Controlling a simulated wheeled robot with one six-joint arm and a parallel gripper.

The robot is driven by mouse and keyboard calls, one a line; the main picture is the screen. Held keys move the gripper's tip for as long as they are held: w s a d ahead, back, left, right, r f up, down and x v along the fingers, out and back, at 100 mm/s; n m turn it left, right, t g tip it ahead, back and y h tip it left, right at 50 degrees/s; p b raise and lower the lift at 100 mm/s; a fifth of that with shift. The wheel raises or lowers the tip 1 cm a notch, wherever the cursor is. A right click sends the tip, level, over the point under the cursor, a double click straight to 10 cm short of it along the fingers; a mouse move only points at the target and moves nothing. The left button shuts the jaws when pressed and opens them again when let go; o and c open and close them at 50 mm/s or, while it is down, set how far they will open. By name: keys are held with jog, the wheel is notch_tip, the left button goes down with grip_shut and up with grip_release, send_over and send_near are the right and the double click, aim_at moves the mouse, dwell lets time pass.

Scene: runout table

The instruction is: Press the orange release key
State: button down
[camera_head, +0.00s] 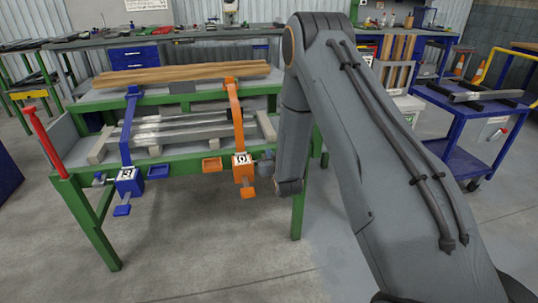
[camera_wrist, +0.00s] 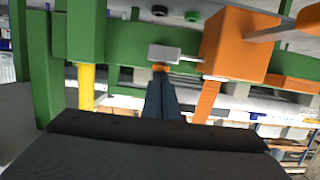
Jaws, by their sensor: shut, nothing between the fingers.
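The orange release key is a flat paddle on a short stem below the orange clamp box. The key (camera_head: 248,192) shows in the head view under the box (camera_head: 242,168). The wrist view looks upside down; there the box (camera_wrist: 236,45) is at upper right, and the key (camera_wrist: 308,20) sticks out at the right edge, partly cut off. My gripper (camera_wrist: 161,72) shows as dark, shut fingers with nothing between them. It is beside the box, on its right in the head view, apart from the key. A grey block (camera_wrist: 166,53) on a rod lies near the fingertips; contact cannot be told.
The green table (camera_head: 185,158) carries timber (camera_head: 185,75) and metal bars. A blue clamp (camera_head: 128,181) with its own blue key (camera_head: 122,210) stands to the left. An orange tray (camera_head: 212,164) is beside the orange box. The floor in front is clear; a blue cart (camera_head: 458,135) stands right.

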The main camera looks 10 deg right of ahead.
jog(key=s+r+p, duration=0.2)
jog(key=s+r, duration=0.4)
jog(key=s, duration=0.3)
jog(key=shift+s+r, duration=0.2)
jog(key=shift+s, duration=0.15)
jog(key=shift+r, duration=0.1)
dwell(0.3)
jog(key=s+r+g+p, duration=0.2)
jog(key=s+r+g, duration=0.2)
jog(key=s, duration=0.8)
jog(key=s+r+g+p, duration=0.2)
jog(key=s+r+g, duration=0.3)
jog(key=s, duration=0.7)
jog(key=s+r+g+p, duration=0.2)
jog(key=s+r+g, duration=0.3)
jog(key=s, duration=0.7)
jog(key=shift+s+a+g, duration=0.25)
jog(key=shift+s+g, duration=0.1)
jog(key=shift+g, duration=0.35)
